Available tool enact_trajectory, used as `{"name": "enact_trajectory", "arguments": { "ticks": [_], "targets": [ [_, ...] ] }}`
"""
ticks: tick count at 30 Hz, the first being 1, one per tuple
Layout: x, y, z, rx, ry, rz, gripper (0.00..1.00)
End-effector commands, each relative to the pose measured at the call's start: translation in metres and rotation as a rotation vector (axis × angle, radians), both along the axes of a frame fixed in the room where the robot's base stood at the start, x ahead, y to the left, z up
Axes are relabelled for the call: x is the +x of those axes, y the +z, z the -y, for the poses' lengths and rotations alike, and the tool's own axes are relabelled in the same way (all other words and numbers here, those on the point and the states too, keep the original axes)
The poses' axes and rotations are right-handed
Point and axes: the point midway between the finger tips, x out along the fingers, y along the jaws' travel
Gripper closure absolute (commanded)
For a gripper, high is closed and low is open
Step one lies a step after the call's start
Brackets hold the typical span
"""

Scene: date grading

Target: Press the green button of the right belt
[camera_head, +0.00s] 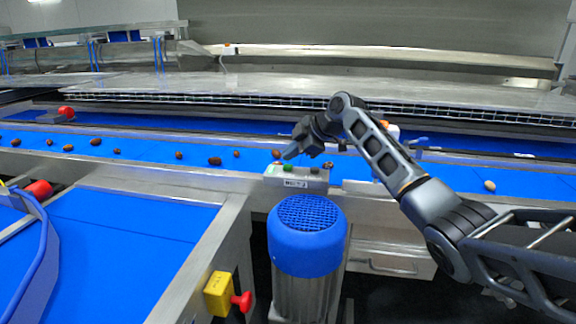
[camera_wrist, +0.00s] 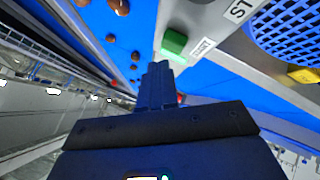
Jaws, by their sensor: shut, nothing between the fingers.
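The green button (camera_head: 288,168) sits on the left part of a small grey control box (camera_head: 309,182) on the near rail of the belt. It also shows as a green block in the wrist view (camera_wrist: 174,41), beside a white label. My gripper (camera_head: 291,154) is shut and empty. Its fingertips are just above and beside the green button in the head view. In the wrist view my gripper's closed fingers (camera_wrist: 158,72) end a little below the button, with a small gap seen between them. I cannot tell for sure whether they touch.
A blue belt (camera_head: 140,152) with several brown dates runs behind the box. A drum with a blue mesh lid (camera_head: 306,228) stands in front. A yellow box with a red knob (camera_head: 220,294) is at the lower left. Red knobs (camera_head: 40,189) stand along the left rails.

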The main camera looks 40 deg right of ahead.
Motion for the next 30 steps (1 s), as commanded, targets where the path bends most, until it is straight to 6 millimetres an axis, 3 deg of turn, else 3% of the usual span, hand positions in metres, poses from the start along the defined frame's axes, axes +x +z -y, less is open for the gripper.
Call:
{"name": "enact_trajectory", "arguments": {
  "ticks": [7, 21, 30],
  "targets": [
    [0.000, 0.006, 0.000, -0.001, 0.000, 0.001, 1.00],
    [0.000, 0.047, 0.000, -0.001, 0.001, 0.000, 1.00],
    [0.000, 0.050, 0.000, 0.000, 0.000, 0.000, 1.00]
  ]
}}
